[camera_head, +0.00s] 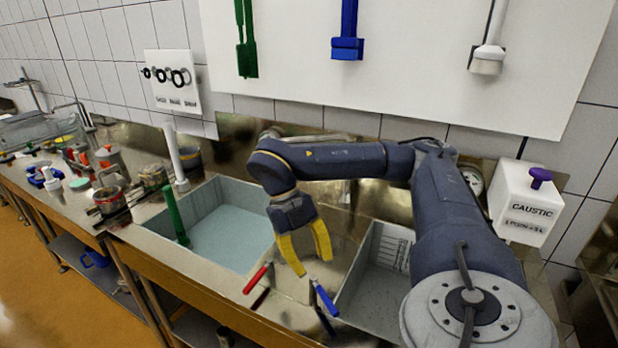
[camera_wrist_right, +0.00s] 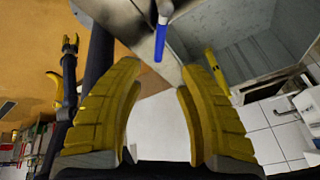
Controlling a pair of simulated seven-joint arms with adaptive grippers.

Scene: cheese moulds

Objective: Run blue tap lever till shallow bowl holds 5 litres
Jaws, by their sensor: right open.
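The blue tap lever (camera_head: 325,298) stands on the metal counter strip between two basins, with a red lever (camera_head: 255,280) to its left. My right gripper (camera_head: 314,266) is open and empty, its yellow fingers pointing down just above and behind the blue lever in the head view. In the right wrist view the blue lever (camera_wrist_right: 160,38) shows beyond the gap between the open fingers (camera_wrist_right: 163,75); I see no contact. I cannot pick out a separate shallow bowl. The left basin (camera_head: 222,190) holds pale water; the right basin (camera_head: 372,312) has a marked panel on its wall.
A green handle (camera_head: 176,218) leans in the left basin. Jars and tools crowd the left counter. A white caustic dispenser (camera_head: 525,203) hangs at right. Brushes hang on the white board (camera_head: 425,70) above.

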